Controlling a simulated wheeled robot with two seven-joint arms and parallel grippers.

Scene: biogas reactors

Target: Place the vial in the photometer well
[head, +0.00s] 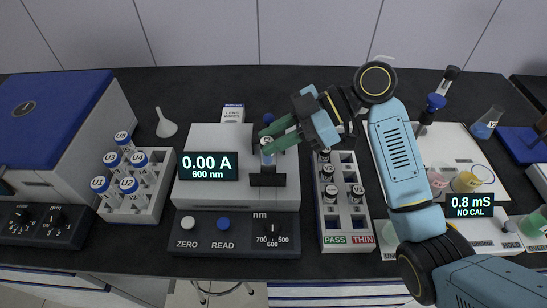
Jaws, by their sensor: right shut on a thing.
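My right gripper (267,141) comes in from the right, with its green fingers shut on a small vial (267,157). The vial looks upright, over the front right part of the photometer (212,140); the fingers partly cover it. A black block (267,180) on the photometer lies just below the vial. The well opening is hidden, so I cannot tell whether the vial's lower end is inside it. The photometer display (208,166) reads 0.00 A, 600 nm. My left gripper is not in view.
A vial rack (347,222) marked PASS and THIN stands right of the photometer. A rack (130,213) of several blue-topped U vials and a funnel (165,124) stand left. The control panel (235,242) is in front. A conductivity display (469,205) and cups are at right.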

